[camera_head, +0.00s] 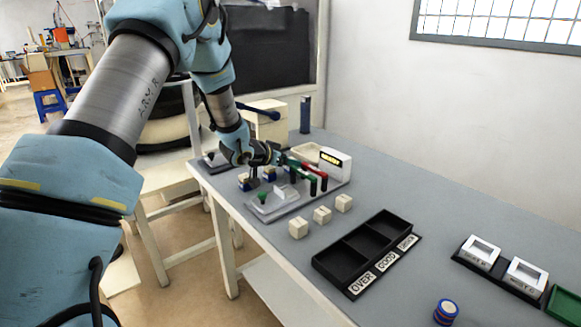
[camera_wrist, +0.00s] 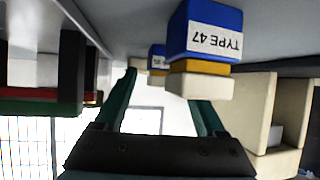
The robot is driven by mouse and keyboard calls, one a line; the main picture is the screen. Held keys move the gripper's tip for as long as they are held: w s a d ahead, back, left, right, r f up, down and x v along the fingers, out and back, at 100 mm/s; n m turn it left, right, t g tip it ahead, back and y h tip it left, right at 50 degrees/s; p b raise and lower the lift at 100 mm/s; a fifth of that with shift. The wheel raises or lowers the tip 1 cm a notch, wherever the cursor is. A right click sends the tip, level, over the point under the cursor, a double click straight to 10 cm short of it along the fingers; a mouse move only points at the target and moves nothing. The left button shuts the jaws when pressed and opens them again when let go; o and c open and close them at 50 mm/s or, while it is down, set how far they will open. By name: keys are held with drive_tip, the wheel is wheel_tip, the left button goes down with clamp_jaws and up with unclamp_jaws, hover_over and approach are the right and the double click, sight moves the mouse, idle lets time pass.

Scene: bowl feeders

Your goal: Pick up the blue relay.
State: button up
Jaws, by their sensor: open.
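Two blue relays stand on the table in the head view, one at left (camera_head: 244,180) and one a little right (camera_head: 269,173). In the wrist view, whose picture is upside down, a near blue relay (camera_wrist: 207,30) has a white label reading TYPE 47 and a yellow and cream base. It overlaps the right finger. A smaller, farther blue relay (camera_wrist: 157,57) shows between the fingers. My gripper (camera_head: 282,158) is just above the table near the relays in the head view. In the wrist view its teal fingers (camera_wrist: 160,80) are apart with nothing held.
A white device (camera_head: 335,163) and red and green parts (camera_head: 316,181) stand close right of my gripper. Several cream blocks (camera_head: 322,214) are in front. A black compartment tray (camera_head: 348,247), white frames (camera_head: 483,250) and a blue stack (camera_head: 446,311) lie farther right. Table room lies behind the tray.

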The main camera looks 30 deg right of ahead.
drive_tip(key=shift+w+d+f, duration=0.1)
drive_tip(key=shift+d+f, duration=0.05)
drive_tip(key=shift+d, duration=0.1)
drive_tip(key=shift+c, duration=0.3)
clamp_jaws()
